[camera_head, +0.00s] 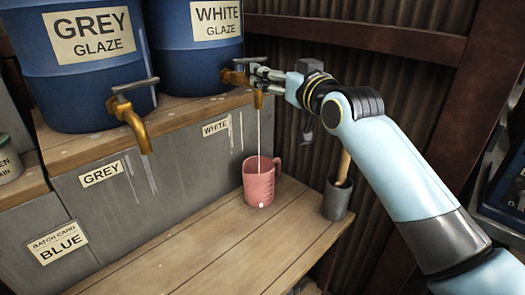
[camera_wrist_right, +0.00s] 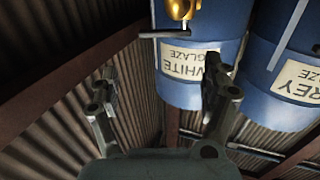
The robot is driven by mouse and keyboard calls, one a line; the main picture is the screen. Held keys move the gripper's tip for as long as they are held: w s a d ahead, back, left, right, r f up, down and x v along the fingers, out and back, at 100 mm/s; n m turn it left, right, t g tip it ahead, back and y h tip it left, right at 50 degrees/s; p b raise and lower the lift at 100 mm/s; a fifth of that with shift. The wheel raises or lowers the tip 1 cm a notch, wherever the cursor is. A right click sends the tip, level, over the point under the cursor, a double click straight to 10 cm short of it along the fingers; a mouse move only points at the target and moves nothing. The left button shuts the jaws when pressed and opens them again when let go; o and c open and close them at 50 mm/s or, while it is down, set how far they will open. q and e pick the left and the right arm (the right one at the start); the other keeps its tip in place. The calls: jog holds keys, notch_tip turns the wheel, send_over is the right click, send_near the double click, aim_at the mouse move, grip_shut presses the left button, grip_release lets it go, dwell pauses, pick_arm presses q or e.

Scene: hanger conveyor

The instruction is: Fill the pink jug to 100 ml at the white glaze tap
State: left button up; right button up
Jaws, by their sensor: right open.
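The pink jug (camera_head: 262,184) stands upright on the wooden bench below the white glaze tap (camera_head: 236,77); the tap also shows in the right wrist view (camera_wrist_right: 180,9). A thin white stream (camera_head: 259,132) runs down from the spout into the jug. Pale marks show on the jug's side, but the fill level cannot be read. My right gripper (camera_head: 263,74) is at the tap, its fingers overlapping it in the head view. In the right wrist view the gripper (camera_wrist_right: 163,98) has its fingers apart, with nothing between them; the grey tap lever (camera_wrist_right: 165,35) lies beyond the fingertips. My left gripper is out of view.
The white glaze barrel (camera_head: 190,62) and grey glaze barrel (camera_head: 75,95) stand on a raised ledge. The grey glaze tap (camera_head: 132,125) juts out at left. A dark cup (camera_head: 336,202) with a wooden handle stands right of the jug. The front bench (camera_head: 185,262) is clear.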

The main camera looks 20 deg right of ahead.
aim_at(258, 61)
jog(key=s, duration=0.2)
jog(key=s+d, duration=0.1)
jog(key=shift+s+f+b, duration=0.25)
jog(key=shift+b, duration=0.15)
jog(key=c, duration=0.4)
jog(key=shift+w+r, duration=0.15)
jog(key=shift+w, duration=0.05)
jog(key=shift+c, duration=1.3)
jog(key=w, duration=0.6)
jog(key=shift+w+a, duration=0.2)
jog(key=shift+w, duration=0.05)
jog(key=c, duration=0.9)
jog(key=w, duration=0.7)
jog(key=shift+a, duration=0.15)
grip_shut()
